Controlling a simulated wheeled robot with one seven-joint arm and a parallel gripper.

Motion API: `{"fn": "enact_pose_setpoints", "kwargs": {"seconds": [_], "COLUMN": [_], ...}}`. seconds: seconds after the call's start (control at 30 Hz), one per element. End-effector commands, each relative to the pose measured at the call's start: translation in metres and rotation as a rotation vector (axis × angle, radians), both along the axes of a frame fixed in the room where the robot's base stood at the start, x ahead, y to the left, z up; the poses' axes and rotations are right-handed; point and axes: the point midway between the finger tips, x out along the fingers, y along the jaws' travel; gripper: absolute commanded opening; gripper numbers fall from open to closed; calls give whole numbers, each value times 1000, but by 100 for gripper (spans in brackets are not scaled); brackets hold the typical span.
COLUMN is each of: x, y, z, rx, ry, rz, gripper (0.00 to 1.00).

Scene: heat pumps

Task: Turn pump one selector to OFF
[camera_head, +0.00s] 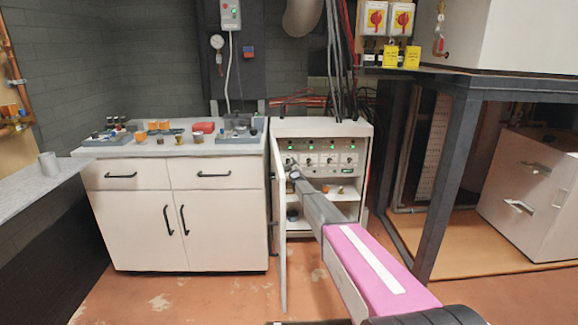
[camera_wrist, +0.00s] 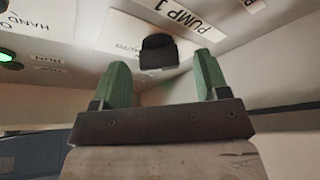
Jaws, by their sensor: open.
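The pump one selector, a black knob (camera_wrist: 158,52), sits on a white panel beside an upside-down "PUMP 1" label (camera_wrist: 190,14) in the wrist view. My gripper (camera_wrist: 166,75) has two green fingers spread apart, one on each side of the knob in the picture. I see no clear contact with the knob. In the head view, my arm reaches to the left part of the control panel (camera_head: 328,159) in the open white cabinet, and my gripper there is small and partly hidden. The knob's exact setting is hard to read; an "AUTO" label shows beside it.
A lit green lamp (camera_wrist: 7,55) and a "HAND" label are at the left of the wrist view. The cabinet's open door (camera_head: 281,225) stands left of my arm. A white counter (camera_head: 175,146) with loose parts is left of it, and a dark-framed bench (camera_head: 450,170) is right.

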Motion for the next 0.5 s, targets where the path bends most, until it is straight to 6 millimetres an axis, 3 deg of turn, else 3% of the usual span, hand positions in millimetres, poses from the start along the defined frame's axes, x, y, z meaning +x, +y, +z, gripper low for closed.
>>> {"fn": "enact_pose_setpoints", "kwargs": {"seconds": [0.33, 0.47, 0.5], "x": [5, 5, 5], "y": [1, 1, 1], "z": [2, 2, 2], "rx": [0, 0, 0], "ry": [1, 1, 1], "rz": [-1, -1, -1], "gripper": [65, 22, 19]}}
